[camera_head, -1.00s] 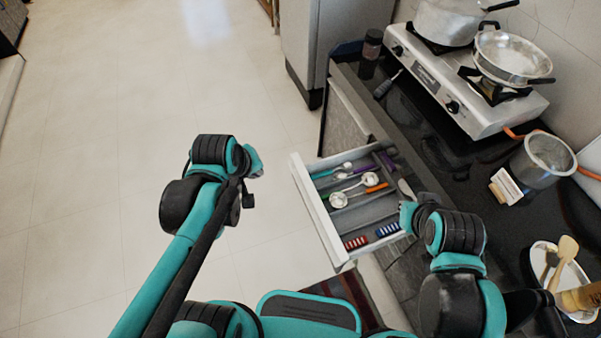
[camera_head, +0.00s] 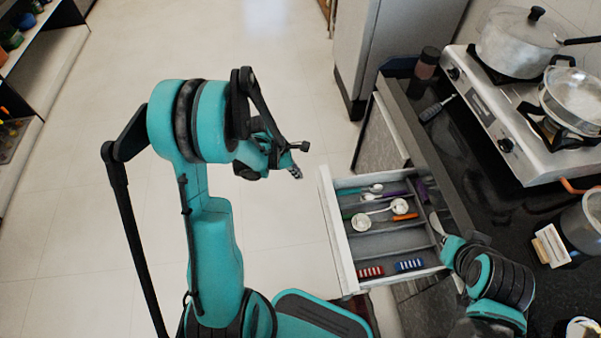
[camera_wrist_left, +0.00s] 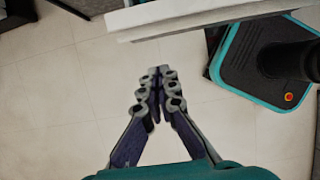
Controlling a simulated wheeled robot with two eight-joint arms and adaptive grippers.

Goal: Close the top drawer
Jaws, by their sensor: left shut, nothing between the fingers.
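The top drawer (camera_head: 337,232) is pulled open from the dark counter, with its white front panel facing left. Spoons (camera_head: 372,205) and other utensils lie in its compartments. My left gripper (camera_head: 296,171) is shut and empty, just left of the drawer front's far end and apart from it. In the left wrist view the closed fingertips (camera_wrist_left: 158,72) are below the white drawer edge (camera_wrist_left: 200,14), with a gap between. My right gripper (camera_head: 448,248) is at the drawer's right side by the counter; its fingers are too hidden to tell their state.
A stove (camera_head: 510,120) with pots stands on the counter (camera_head: 490,225) at right. A jar (camera_head: 427,63) stands near the counter's far end. A grey cabinet (camera_head: 385,45) is beyond. The floor left of the drawer is clear.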

